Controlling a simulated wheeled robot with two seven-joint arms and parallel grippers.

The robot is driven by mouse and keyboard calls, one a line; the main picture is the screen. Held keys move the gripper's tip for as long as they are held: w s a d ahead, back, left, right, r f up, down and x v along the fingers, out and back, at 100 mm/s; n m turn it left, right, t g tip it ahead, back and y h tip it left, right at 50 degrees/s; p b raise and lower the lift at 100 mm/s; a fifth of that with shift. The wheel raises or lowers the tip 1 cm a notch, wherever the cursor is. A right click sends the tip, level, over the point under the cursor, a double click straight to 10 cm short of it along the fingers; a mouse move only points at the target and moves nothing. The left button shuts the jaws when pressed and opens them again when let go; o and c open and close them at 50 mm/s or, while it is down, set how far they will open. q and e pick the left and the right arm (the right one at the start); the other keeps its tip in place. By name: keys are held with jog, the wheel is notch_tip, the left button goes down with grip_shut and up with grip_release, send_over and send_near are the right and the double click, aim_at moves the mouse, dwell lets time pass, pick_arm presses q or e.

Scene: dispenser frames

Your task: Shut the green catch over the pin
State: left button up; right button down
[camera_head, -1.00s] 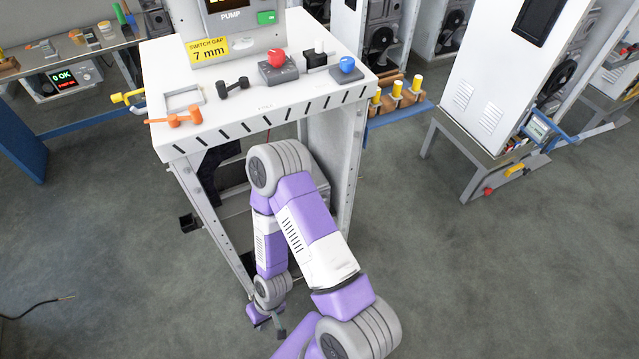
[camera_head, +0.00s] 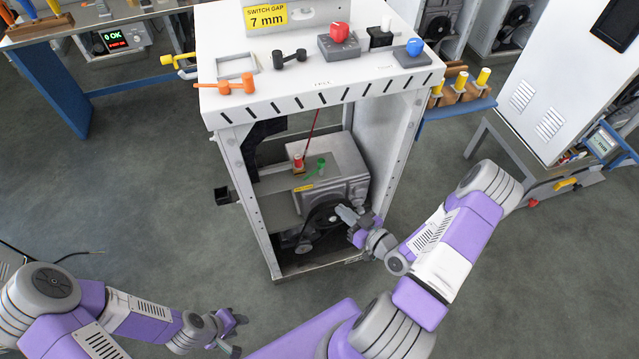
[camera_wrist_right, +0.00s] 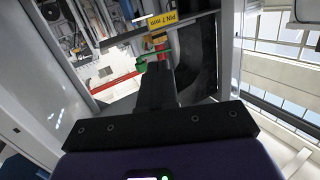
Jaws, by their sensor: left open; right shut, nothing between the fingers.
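The green catch (camera_head: 316,168) is on top of a grey pump unit (camera_head: 340,187) inside the open cabinet, beside a small red and white part (camera_head: 299,162). It also shows in the right wrist view (camera_wrist_right: 148,61), just past my fingers. The pin cannot be made out clearly; a yellow "PIN 7 mm" label (camera_wrist_right: 169,18) is behind the catch. My right gripper (camera_head: 347,215) is shut and empty, in front of the unit and below the catch in the head view. My left gripper (camera_head: 238,335) is open and empty, low outside the cabinet.
The white cabinet top (camera_head: 310,85) overhangs the opening, with a leg on each side. On it are an orange tool (camera_head: 227,86), a red knob (camera_head: 339,33) and a blue knob (camera_head: 414,47). A thin red line hangs down inside.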

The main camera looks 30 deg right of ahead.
jog(key=w+a+r+t+b, duration=0.1)
jog(key=w, duration=1.1)
jog(key=shift+w+a+r+n, duration=0.15)
jog(key=shift+r+n, duration=0.15)
jog(key=shift+r, duration=0.05)
jog(key=shift+a+b, duration=0.15)
jog(key=shift+b, duration=0.15)
